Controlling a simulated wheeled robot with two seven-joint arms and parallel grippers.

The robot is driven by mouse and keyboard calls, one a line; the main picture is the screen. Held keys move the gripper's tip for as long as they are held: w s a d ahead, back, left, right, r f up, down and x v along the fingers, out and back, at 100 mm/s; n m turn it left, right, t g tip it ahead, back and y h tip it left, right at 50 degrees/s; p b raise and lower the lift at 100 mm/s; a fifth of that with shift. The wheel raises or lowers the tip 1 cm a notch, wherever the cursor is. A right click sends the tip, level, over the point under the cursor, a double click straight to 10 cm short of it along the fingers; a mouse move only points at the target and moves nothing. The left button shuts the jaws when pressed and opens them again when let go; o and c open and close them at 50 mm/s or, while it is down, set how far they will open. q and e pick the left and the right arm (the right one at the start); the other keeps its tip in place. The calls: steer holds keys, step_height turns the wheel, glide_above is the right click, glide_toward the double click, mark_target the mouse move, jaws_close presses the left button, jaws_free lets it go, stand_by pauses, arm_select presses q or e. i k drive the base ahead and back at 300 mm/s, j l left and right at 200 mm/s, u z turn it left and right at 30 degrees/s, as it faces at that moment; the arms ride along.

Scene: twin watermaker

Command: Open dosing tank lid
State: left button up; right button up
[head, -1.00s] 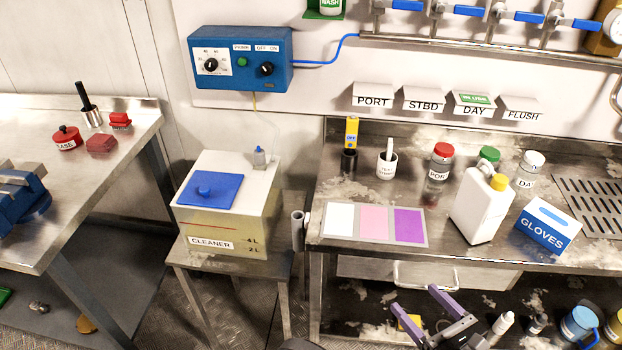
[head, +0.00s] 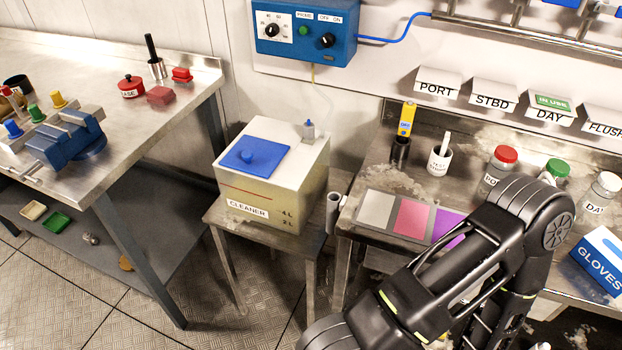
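The dosing tank (head: 300,178) is a cream box labelled CLEANER with 4 L and 2 L marks. It stands on a small metal stand between two benches. Its blue lid (head: 270,147) with a round knob (head: 251,156) lies flat on the tank top, and looks closed. A small grey fitting (head: 309,130) stands at the tank's back corner. One of my black arms crosses the lower right of the head view, in front of the right bench. Its gripper is not visible, and neither gripper shows in this view.
The left bench (head: 60,65) holds a blue vise (head: 65,140) and red items. The right bench (head: 375,165) holds colour cards, a cup, capped bottles and a gloves box (head: 600,262). The blue control box (head: 304,32) hangs above the tank. Floor before the stand is clear.

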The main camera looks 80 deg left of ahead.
mark_target(251, 154)
steer(key=u, duration=3)
